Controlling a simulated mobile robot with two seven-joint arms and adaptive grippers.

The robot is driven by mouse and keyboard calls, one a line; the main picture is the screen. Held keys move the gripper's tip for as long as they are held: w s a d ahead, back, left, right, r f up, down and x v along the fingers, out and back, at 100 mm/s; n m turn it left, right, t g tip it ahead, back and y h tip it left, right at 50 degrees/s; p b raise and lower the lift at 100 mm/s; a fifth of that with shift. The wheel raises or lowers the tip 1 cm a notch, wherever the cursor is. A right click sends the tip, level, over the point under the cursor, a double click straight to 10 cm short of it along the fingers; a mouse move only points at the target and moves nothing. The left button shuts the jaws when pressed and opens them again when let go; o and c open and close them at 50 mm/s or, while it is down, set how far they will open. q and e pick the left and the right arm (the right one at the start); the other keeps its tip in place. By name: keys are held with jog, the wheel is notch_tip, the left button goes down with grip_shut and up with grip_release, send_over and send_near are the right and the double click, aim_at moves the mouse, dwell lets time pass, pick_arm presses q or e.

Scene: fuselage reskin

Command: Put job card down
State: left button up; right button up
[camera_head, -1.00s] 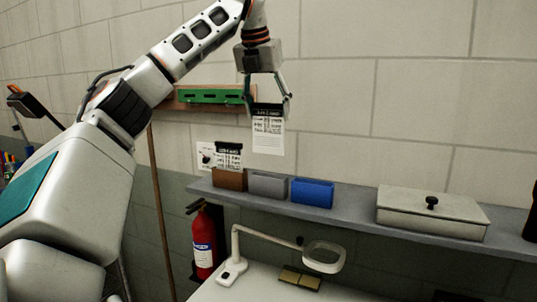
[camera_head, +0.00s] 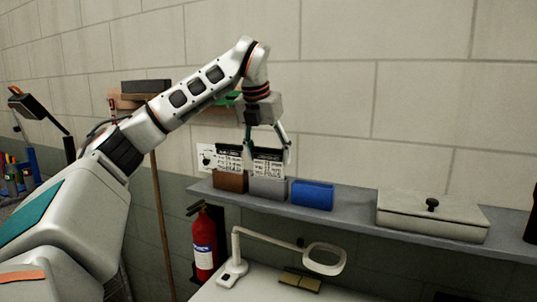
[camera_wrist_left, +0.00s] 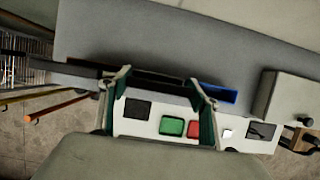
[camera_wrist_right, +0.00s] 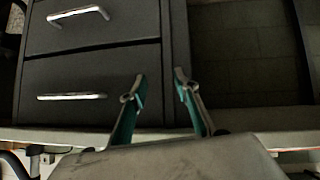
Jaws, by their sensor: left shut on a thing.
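The job card (camera_head: 267,165), white with a dark header strip, is held upright by my left gripper (camera_head: 268,150) at the wall shelf. Its lower edge is hidden behind the front of the grey holder (camera_head: 268,188), so I cannot tell how deep it sits. A similar card (camera_head: 229,160) stands in the brown holder (camera_head: 229,181) to the left. The blue holder (camera_head: 312,193) on the right looks empty. In the left wrist view my left gripper's fingers (camera_wrist_left: 160,88) straddle the holder row. My right gripper (camera_wrist_right: 160,88) is open and empty, facing grey drawers.
The holders stand on a grey shelf (camera_head: 350,203), with a lidded box (camera_head: 432,213) to the right. Below are a magnifier lamp (camera_head: 323,259) on the bench and a red fire extinguisher (camera_head: 205,245). A green wall rack is partly hidden behind my left arm.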

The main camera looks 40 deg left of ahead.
pick_arm(q)
jog(key=shift+f, duration=0.15)
jog(key=o, duration=1.1)
jog(key=v, duration=1.2)
jog(key=shift+w, duration=0.1)
